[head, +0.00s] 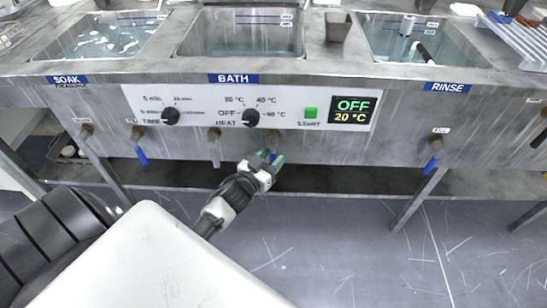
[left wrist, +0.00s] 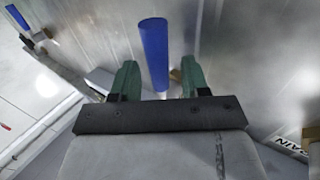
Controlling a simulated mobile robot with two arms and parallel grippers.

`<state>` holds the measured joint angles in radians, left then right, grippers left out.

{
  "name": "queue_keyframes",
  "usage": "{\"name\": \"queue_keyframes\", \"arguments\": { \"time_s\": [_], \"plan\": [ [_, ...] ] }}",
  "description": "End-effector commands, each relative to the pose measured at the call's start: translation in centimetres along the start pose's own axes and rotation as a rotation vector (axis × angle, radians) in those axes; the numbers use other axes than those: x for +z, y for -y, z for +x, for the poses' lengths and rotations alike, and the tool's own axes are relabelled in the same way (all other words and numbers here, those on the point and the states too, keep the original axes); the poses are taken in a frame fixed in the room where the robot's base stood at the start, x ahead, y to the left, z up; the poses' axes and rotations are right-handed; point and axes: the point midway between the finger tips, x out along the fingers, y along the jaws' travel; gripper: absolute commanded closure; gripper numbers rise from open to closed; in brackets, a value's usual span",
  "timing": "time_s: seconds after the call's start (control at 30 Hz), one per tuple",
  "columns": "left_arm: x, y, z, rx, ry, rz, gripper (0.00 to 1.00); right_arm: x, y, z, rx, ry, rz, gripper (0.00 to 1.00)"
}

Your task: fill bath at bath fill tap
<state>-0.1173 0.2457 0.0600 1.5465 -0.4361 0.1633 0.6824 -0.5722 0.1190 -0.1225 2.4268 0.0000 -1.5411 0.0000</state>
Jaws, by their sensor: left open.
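The bath (head: 240,48) is the middle basin, labelled BATH; its water level is hard to tell. Below its control panel, the bath fill tap (head: 273,136) comes out of the front, partly hidden by my left gripper (head: 270,158). In the left wrist view, its blue handle (left wrist: 154,50) stands between the two green fingers of my left gripper (left wrist: 158,78). The gripper is open, one finger on each side, with gaps visible on both sides. My right gripper is not in view.
A grey-handled tap (head: 214,148) hangs just left of the gripper. The panel has two knobs, a green START button (head: 310,113) and a display (head: 352,110) reading OFF, 20 °C. The soak basin (head: 100,40) and rinse basin (head: 425,42) flank the bath.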

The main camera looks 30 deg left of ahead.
Motion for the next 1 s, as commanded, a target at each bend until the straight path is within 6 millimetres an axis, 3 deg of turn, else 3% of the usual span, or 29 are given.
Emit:
{"name": "queue_keyframes", "arguments": {
  "time_s": [0.13, 0.4, 0.7, 1.0],
  "plan": [
    [0.01, 0.0, 0.96, 0.0, 0.0, 0.0, 0.54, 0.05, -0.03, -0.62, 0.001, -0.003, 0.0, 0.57],
    [-0.01, -0.01, 1.06, 0.0, 0.001, -0.001, 0.54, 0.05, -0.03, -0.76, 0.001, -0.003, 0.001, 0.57],
    [0.0, -0.01, 1.04, 0.0, 0.001, -0.001, 0.99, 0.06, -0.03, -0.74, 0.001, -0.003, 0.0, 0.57],
    [0.03, -0.02, 1.05, -0.001, -0.002, -0.005, 1.0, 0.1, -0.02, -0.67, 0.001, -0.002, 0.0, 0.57]
  ]
}}
